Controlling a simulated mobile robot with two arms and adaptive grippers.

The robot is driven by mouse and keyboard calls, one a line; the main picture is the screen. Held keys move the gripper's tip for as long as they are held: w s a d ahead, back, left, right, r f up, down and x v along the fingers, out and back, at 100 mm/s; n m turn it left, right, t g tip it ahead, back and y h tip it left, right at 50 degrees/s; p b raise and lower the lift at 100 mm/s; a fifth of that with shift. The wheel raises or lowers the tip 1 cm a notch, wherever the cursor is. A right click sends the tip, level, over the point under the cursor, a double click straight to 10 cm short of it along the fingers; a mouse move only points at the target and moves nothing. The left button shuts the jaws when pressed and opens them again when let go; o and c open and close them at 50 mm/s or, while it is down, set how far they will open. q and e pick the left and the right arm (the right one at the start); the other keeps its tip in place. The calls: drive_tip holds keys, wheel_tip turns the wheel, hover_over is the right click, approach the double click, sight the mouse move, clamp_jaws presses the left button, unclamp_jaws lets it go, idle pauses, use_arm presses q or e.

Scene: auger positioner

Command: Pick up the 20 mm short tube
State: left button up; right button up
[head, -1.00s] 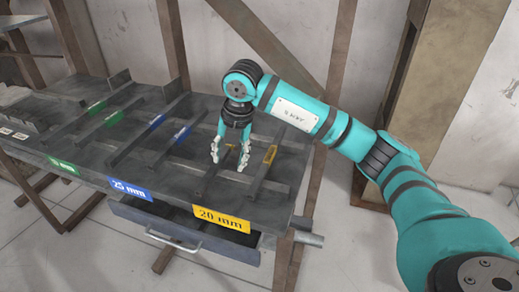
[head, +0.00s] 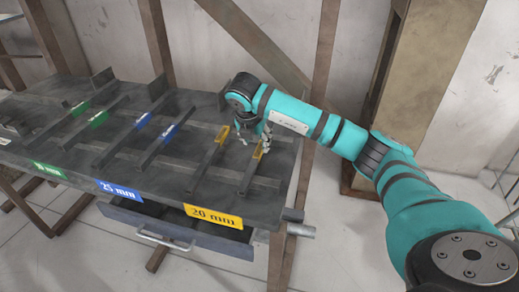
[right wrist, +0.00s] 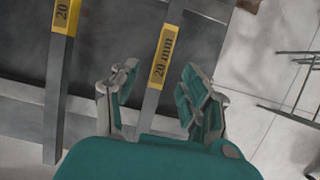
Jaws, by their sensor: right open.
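Two grey square tubes with yellow 20 mm labels lie on the table's right part. The right tube (head: 246,178) looks the shorter, but I cannot be sure; it also shows in the right wrist view (right wrist: 149,108). The left tube (head: 204,168) lies about parallel to it and shows at the left of the right wrist view (right wrist: 57,80). My right gripper (head: 254,146) is open and empty, pointing down at the right tube. In the right wrist view its fingers (right wrist: 158,72) appear either side of that tube's label. Whether they touch it I cannot tell. My left gripper is not in view.
The dark table (head: 110,160) holds more tubes with blue and green labels to the left. A 20 mm sign (head: 213,217) is on its front edge. A drawer (head: 180,233) below is partly open. Wooden beams (head: 318,90) stand behind and right of the table.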

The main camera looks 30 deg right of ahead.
sight(260, 149)
drive_tip(key=x, duration=0.1)
drive_tip(key=p+x, duration=0.1)
drive_tip(key=x, duration=0.1)
drive_tip(key=p+x, duration=0.1)
drive_tip(key=x, duration=0.1)
drive_tip(key=shift+d+r, duration=0.15)
drive_tip(key=shift+d, duration=0.15)
drive_tip(key=shift+w+f, duration=0.15)
drive_tip(key=shift+f, duration=0.05)
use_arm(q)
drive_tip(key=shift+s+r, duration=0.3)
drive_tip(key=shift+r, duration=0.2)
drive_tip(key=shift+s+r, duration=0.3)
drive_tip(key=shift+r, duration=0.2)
use_arm(e)
drive_tip(key=shift+r, duration=0.1)
clamp_jaws()
